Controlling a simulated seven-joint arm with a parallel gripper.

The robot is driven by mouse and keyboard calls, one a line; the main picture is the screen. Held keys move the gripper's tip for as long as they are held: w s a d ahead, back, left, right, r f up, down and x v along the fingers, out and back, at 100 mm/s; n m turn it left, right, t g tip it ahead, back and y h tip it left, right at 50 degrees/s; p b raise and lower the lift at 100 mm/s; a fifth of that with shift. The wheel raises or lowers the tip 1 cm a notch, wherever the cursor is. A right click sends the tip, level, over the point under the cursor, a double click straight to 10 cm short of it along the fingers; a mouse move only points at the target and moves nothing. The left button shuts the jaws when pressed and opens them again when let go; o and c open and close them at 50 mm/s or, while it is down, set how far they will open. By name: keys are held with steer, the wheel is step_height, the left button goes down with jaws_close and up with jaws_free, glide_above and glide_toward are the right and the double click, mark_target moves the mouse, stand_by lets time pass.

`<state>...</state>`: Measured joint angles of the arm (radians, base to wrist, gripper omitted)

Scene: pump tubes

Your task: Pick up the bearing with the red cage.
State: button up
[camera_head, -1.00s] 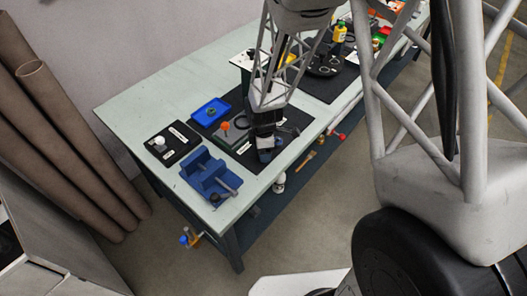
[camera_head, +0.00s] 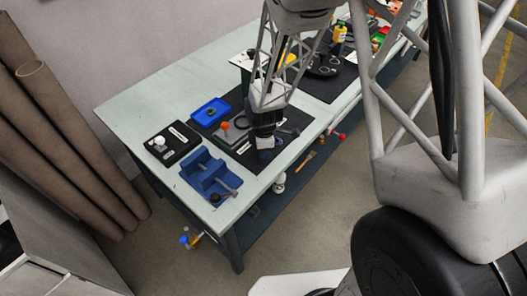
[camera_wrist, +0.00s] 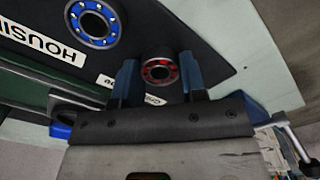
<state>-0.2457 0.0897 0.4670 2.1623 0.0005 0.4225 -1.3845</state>
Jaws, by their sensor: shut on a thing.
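The bearing with the red cage (camera_wrist: 159,70) is a dark metal ring with red showing around its bore. In the wrist view it sits between the two blue fingers of my gripper (camera_wrist: 160,80), which is shut on it. In the head view my gripper (camera_head: 264,150) is over the near edge of the black mat (camera_head: 240,158); the bearing cannot be made out there. A second bearing, with a blue cage (camera_wrist: 93,20), lies apart at the upper left of the wrist view, near a "HOUSIN…" label (camera_wrist: 58,45).
A blue vise (camera_head: 208,175) stands at the near left of the bench. A blue tray (camera_head: 211,112) and a small black board with a white knob (camera_head: 159,141) are behind it. An orange knob (camera_head: 225,126) stands close to my gripper.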

steer(key=shift+r, duration=0.2)
steer(key=shift+r, duration=1.35)
steer(key=shift+s+r, duration=0.15)
steer(key=shift+r, duration=0.2)
steer(key=s+d, duration=0.2)
steer(key=s, duration=0.5)
steer(key=s+d+r, duration=0.1)
steer(key=s, duration=0.7)
steer(key=shift+d, duration=0.35)
steer(key=shift+s+r, duration=0.1)
steer(key=w+a+r+n, duration=0.1)
steer(key=w+a+r, duration=0.1)
steer(key=w+a, duration=0.6)
steer(key=w+a+r+n, duration=0.1)
steer(key=w+a+r, duration=0.2)
steer(key=w+a, duration=0.5)
steer(key=w+a+r+n, duration=0.1)
steer(key=w+a, duration=0.7)
steer(key=a, duration=0.9)
steer(key=shift+w+a+r+n, duration=0.15)
steer(key=shift+a+r+n, duration=0.2)
steer(key=shift+r, duration=0.5)
